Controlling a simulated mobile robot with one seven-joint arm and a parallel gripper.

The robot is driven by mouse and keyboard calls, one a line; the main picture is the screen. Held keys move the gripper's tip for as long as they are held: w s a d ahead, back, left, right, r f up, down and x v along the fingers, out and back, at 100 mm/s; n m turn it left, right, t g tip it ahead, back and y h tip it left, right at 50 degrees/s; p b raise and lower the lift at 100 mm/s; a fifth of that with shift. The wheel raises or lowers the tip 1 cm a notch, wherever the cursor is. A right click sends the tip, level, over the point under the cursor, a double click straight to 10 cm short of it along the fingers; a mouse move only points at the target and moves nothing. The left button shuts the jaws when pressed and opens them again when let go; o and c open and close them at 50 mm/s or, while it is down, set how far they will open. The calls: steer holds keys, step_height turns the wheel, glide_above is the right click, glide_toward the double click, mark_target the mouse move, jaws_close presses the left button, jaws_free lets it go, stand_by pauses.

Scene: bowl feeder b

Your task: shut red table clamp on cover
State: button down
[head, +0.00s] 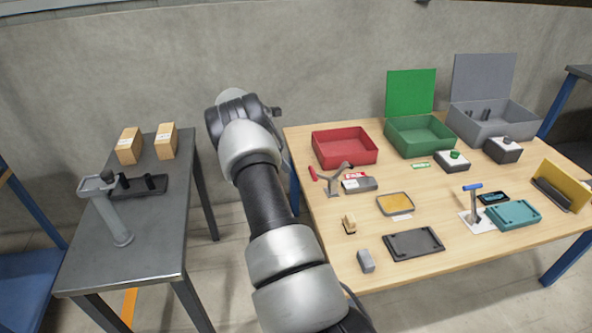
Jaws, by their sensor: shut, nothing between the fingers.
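The red table clamp (331,182) stands near the left side of the wooden table, in front of the red bin. Its red handle (313,173) points to the left. Its metal arm slants up to the right, with the dark tip seeming to be above a small grey block with a red and white top (359,183). This block may be the cover; I cannot tell for certain. The clamp looks open, its arm raised off the block. My arm rises through the middle of the view, left of the table; my gripper is hidden behind it.
A red bin (345,162), a green bin (420,152) and a grey bin (535,121) line the table's back. A blue-handled clamp (473,203), a teal tray (513,215) and a dark tray (414,244) stand nearer. A grey side table (150,235) is at left.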

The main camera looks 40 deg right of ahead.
steer(key=s+d+f+b, duration=0.2)
steer(key=s+d+f, duration=0.1)
steer(key=d+f, duration=0.2)
steer(key=shift+s+d, duration=0.3)
steer(key=shift+d, duration=0.35)
